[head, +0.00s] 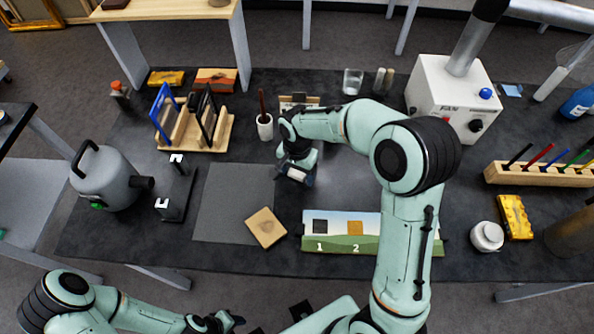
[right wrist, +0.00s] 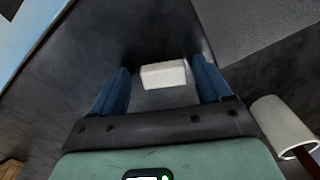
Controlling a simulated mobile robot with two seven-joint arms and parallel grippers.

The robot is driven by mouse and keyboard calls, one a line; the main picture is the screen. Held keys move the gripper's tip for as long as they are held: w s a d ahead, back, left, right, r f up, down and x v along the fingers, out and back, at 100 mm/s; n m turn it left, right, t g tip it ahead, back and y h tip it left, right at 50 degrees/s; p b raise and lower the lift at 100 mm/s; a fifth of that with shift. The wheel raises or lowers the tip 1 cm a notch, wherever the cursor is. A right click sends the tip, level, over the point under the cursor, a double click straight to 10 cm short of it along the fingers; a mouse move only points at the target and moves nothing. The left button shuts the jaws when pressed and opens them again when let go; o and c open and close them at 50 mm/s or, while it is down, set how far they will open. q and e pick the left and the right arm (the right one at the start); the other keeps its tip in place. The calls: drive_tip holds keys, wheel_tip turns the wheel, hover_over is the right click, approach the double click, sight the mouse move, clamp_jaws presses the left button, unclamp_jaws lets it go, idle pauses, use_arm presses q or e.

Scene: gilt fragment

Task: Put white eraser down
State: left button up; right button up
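The white eraser (right wrist: 163,74) lies on the dark tabletop in the right wrist view, between the blue fingers of my right gripper (right wrist: 163,88). Dark gaps show between the eraser and both fingers, so the gripper is open around it and not clamped. In the head view my right gripper (head: 297,174) is low over the table, just right of the grey mat (head: 232,200), and partly hides the eraser. My left gripper (head: 228,321) is at the bottom edge, off the table. Its fingers are too small to judge.
A white cup with a brown handle in it (head: 265,126) stands close behind the right gripper. A numbered board (head: 340,243) lies in front, and a wooden block (head: 266,228) rests at the mat's front corner. A white fan box (head: 450,98) stands at the back right.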

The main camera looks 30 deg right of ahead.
sight(297, 175)
drive_tip(key=shift+w, duration=0.1)
drive_tip(key=shift+r, duration=0.35)
use_arm(q)
drive_tip(key=shift+w+r+p, duration=0.65)
drive_tip(key=shift+r+p, duration=0.05)
drive_tip(key=shift+r, duration=0.2)
use_arm(e)
wheel_tip(297, 175, up, 12)
drive_tip(key=shift+f, duration=0.15)
use_arm(q)
drive_tip(key=shift+s, duration=0.1)
use_arm(e)
drive_tip(key=shift+f, duration=0.1)
